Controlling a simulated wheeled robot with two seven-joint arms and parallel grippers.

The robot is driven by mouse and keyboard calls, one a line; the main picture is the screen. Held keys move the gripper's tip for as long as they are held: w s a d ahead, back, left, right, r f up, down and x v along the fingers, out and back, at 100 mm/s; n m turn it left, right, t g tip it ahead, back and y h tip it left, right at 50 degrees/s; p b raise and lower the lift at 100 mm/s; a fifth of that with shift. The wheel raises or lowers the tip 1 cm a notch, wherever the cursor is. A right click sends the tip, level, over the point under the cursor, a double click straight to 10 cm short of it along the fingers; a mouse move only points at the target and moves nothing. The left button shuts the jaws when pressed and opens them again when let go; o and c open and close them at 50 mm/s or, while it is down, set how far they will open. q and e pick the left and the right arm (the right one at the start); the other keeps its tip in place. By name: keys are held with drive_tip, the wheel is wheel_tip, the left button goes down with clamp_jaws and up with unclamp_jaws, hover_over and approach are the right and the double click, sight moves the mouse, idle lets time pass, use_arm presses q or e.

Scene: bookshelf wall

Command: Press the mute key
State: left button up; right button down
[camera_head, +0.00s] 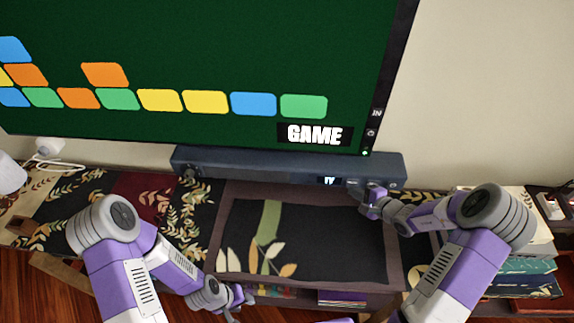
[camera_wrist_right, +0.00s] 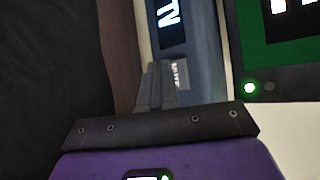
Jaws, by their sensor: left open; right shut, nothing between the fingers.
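The dark blue soundbar (camera_head: 255,168) stands below the big screen, with a small lit display reading "TV" (camera_head: 329,181) on its front. The same display shows in the right wrist view (camera_wrist_right: 169,22). A small grey key with lettering that looks like "MUTE" (camera_wrist_right: 181,76) is on the soundbar front, beside the fingertips and partly covered by them. My right gripper (camera_head: 366,190) is shut and empty, its tips at the soundbar's front right part; they also show in the right wrist view (camera_wrist_right: 157,72). I cannot tell whether they touch the key. My left gripper (camera_head: 238,302) is open and empty, low and away from the soundbar.
The screen (camera_head: 200,50) shows coloured tiles and "GAME", with side buttons at its right edge. A dark leaf-patterned panel (camera_head: 300,240) lies before the soundbar. Stacked books (camera_head: 525,265) are at right. A white cable (camera_head: 48,150) is at left.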

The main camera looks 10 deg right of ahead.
drive_tip(key=shift+s, duration=0.1)
drive_tip(key=s+b, duration=0.1)
drive_tip(key=s, duration=0.1)
drive_tip(key=s+a+b, duration=0.1)
drive_tip(key=s, duration=0.2)
drive_tip(key=shift+s+a, duration=0.2)
drive_tip(key=shift+s, duration=0.15)
idle(1.0)
